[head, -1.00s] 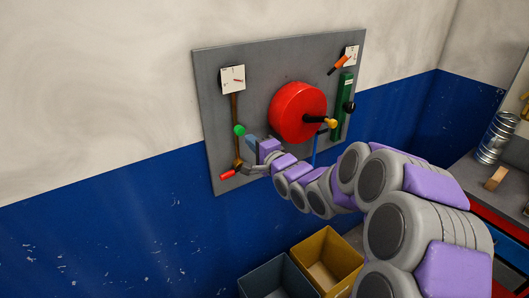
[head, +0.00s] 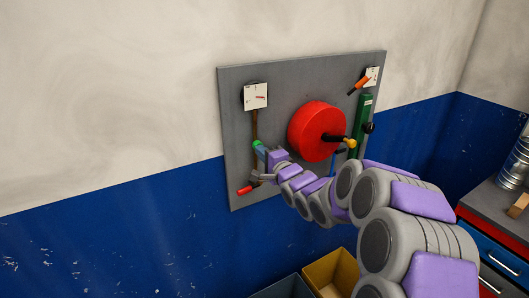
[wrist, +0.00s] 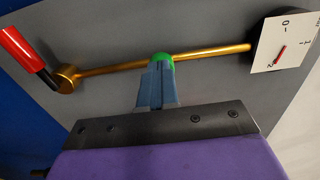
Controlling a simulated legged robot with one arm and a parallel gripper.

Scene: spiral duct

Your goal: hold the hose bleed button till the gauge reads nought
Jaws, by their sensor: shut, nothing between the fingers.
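The green bleed button (wrist: 160,58) sits on a brass pipe (wrist: 210,57) in the wrist view; the head view shows it (head: 257,144) at the panel's left. My gripper (wrist: 157,66) is shut, its blue-grey fingertips over the near side of the button; I cannot tell whether they press it in. It also shows in the head view (head: 260,151). A white gauge (wrist: 282,43) at the pipe's right end has a red needle pointing close to the 2, away from the 0. In the head view the gauge (head: 256,97) is at the panel's upper left.
A red-handled lever (wrist: 26,54) is at the pipe's other end. The grey panel (head: 286,80) also holds a red reel (head: 314,130), a green bar (head: 363,125) and a second white card (head: 372,74). A yellow bin (head: 328,272) stands below, a counter at right.

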